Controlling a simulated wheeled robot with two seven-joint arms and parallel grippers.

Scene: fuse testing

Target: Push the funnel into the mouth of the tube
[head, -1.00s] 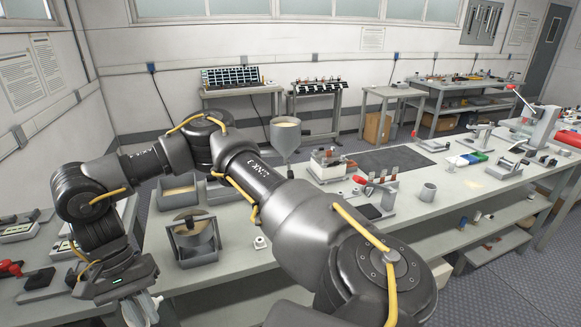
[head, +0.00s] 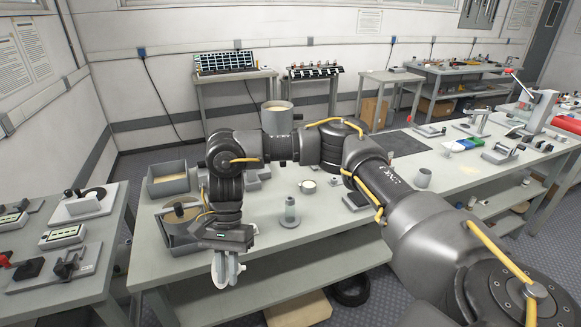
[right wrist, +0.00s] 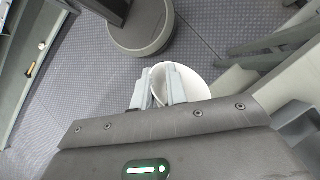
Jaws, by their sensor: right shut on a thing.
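My right gripper (head: 228,270) hangs at the front edge of the bench, pointing down, with a pale thing between its fingers. In the right wrist view the fingers (right wrist: 163,88) are shut on a white, round-rimmed funnel (right wrist: 196,85). The fingers hide part of it, and its spout cannot be made out. An upright grey-green cylinder (head: 290,214) on a wider base, which looks like the tube, stands on the bench to the right of the gripper and apart from it. Its mouth is too small to see well. My left gripper is not in view.
A container with a round tan-topped part (head: 182,222) stands left of my right forearm, with a tan-filled tray (head: 169,183) behind it. A small round white-topped thing (head: 307,186) is beyond the cylinder. A side table (head: 75,245) with devices is at left. Bare bench lies around the cylinder.

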